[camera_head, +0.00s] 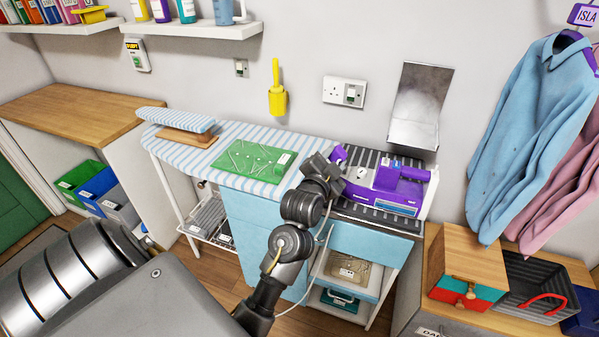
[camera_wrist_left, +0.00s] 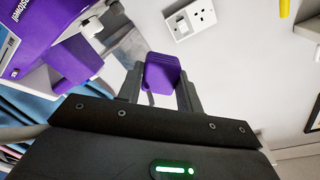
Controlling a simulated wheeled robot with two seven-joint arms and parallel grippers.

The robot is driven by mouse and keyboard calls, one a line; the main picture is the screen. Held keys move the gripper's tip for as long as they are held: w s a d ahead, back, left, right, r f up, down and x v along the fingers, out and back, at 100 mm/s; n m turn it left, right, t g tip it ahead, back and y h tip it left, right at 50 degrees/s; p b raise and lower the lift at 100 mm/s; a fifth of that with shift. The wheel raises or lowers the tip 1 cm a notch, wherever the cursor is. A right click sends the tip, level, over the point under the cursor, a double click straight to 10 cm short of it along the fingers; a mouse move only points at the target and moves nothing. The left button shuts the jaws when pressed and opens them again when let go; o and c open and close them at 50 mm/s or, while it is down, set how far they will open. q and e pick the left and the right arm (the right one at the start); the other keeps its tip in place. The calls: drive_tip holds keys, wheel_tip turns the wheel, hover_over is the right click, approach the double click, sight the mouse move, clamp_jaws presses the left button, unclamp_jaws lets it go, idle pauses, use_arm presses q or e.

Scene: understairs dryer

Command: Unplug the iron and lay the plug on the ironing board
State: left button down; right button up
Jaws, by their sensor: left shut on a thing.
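My left gripper (camera_head: 336,160) is over the right part of the ironing board (camera_head: 185,155), close to the iron. It is shut on a purple block-shaped plug (camera_wrist_left: 162,73), which sits between the two fingers in the wrist view. A little of the plug (camera_head: 339,153) shows past the gripper in the head view. The plug is clear of the double wall socket (camera_head: 345,91); the socket also shows in the wrist view (camera_wrist_left: 190,18). The purple iron (camera_head: 398,188) rests on a dark ribbed stand at the board's right end. My right gripper is not in view.
A green mat (camera_head: 250,158) lies mid-board, and a small striped sleeve board (camera_head: 186,124) stands at the left. A yellow holder (camera_head: 277,98) and a tilted metal panel (camera_head: 420,105) are on the wall. Shirts (camera_head: 525,130) hang at right. A pale cord hangs below my left arm.

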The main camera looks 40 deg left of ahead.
use_arm(q)
drive_tip(key=a+f+n, duration=0.3)
drive_tip(key=s+a+f+n+y, duration=0.1)
drive_tip(key=a+f+n, duration=0.2)
drive_tip(key=a, duration=0.1)
drive_tip(key=a+f+n, duration=0.3)
drive_tip(key=shift+s+a+n+g+y, duration=0.3)
drive_tip(key=shift+s+y, duration=0.05)
drive_tip(key=shift+y, duration=0.05)
drive_tip(key=shift+a+f, duration=0.1)
drive_tip(key=shift+a, duration=0.05)
drive_tip(key=shift+s+p, duration=0.1)
drive_tip(key=shift+p, duration=0.2)
